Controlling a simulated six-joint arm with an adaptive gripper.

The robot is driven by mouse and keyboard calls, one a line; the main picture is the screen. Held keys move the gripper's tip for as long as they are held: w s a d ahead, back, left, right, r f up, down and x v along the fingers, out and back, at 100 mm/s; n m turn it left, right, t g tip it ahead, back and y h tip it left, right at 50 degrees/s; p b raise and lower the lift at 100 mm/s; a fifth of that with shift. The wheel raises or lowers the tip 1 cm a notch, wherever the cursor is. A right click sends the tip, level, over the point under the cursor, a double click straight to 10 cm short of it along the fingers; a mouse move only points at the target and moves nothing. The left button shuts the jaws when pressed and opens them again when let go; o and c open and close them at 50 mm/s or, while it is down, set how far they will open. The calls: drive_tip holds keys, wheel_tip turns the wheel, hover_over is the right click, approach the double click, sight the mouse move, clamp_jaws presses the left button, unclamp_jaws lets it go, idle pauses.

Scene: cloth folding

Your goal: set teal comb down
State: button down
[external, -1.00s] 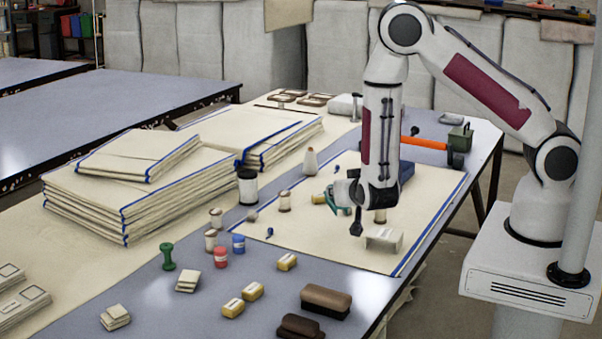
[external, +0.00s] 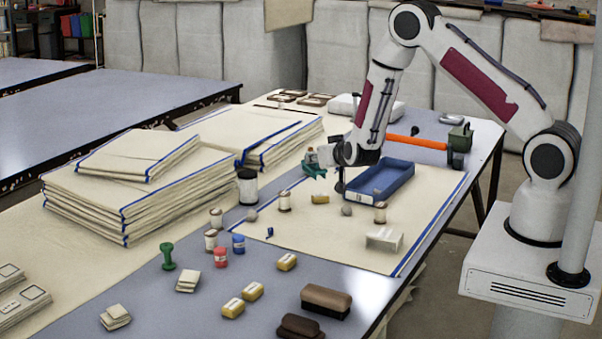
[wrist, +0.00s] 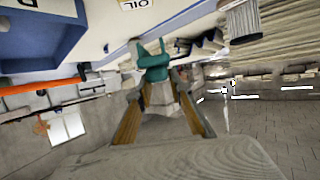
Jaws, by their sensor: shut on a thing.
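The teal comb (external: 313,171) is held at the end of my gripper (external: 327,161) in the external view, above the cream cloth's far left part. The teal comb also fills the space between my fingertips in the wrist view (wrist: 154,66). My gripper (wrist: 158,88) is shut on it, with the wrist tilted sideways. I cannot tell the exact gap between the comb and the surface below. The cream cloth (external: 340,232) with blue edges lies flat on the table.
A blue tray (external: 380,182) stands to the right of my gripper. A spool (external: 284,201), a yellow block (external: 320,198) and a grey lump (external: 346,210) sit near it on the cloth. Folded cloth stacks (external: 135,190) rise at left. The cloth's front middle is mostly clear.

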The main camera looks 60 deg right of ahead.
drive_tip(key=shift+w+d+r+n+t+y, duration=1.1)
drive_tip(key=shift+w+d+r+n+y, duration=0.7)
drive_tip(key=shift+w+d, duration=1.95)
drive_tip(key=a+n+y, duration=0.1)
drive_tip(key=w+a+n+y, duration=0.1)
drive_tip(key=y, duration=0.1)
drive_tip(key=a+n+y, duration=0.1)
drive_tip(key=shift+w+f+n, duration=0.25)
drive_tip(key=shift+f+n, duration=0.1)
drive_tip(key=shift+n, duration=0.05)
drive_tip(key=shift+t, duration=0.3)
drive_tip(key=shift+f, duration=3.1)
drive_tip(key=shift+a+f, duration=0.1)
drive_tip(key=shift+f, duration=1.8)
